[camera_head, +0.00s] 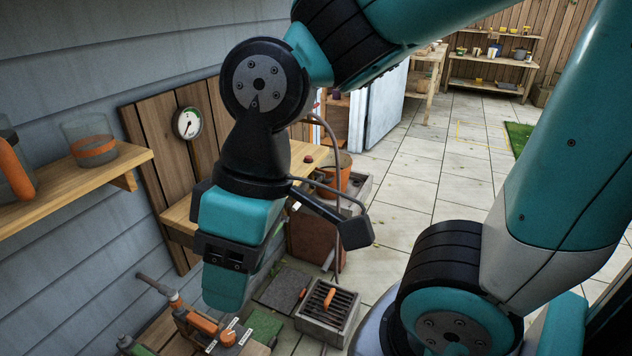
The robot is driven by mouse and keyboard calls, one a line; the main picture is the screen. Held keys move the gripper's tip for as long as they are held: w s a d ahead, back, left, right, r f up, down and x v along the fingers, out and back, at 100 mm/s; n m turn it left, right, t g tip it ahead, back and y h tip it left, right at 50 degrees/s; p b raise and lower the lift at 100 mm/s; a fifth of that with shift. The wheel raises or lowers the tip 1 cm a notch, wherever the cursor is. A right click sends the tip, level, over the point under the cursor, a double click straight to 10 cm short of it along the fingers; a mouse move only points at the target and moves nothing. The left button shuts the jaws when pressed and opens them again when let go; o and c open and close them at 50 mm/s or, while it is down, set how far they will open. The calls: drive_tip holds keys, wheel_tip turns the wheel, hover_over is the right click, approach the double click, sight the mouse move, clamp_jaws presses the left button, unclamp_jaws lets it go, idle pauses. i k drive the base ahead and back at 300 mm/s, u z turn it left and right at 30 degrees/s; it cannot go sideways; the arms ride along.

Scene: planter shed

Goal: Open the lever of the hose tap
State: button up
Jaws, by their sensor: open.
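My gripper (226,298) hangs pointing down at the left of centre, its teal fingers seen from the side, so the gap between them is hidden. It is open, and I see nothing held in it. Below and left of it, low by the wall, is a grey pipe fitting with orange parts (200,323), which looks like the hose tap. An orange piece with small white labels (228,337) at its right end may be the lever. I cannot tell its setting. My gripper appears above the fitting; I cannot judge the exact gap.
A wooden shelf (75,196) with a glass jar (90,140) juts from the left wall. A round gauge (187,123) is on a wooden panel behind my wrist. A grated grey box (328,318) with an orange handle stands right of the fitting. Tiled floor (450,180) is open at the right.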

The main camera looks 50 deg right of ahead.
sight(321, 175)
drive_tip(key=k, duration=0.5)
drive_tip(key=z, duration=2)
drive_tip(key=i, duration=1.1)
drive_tip(key=u, duration=1.95)
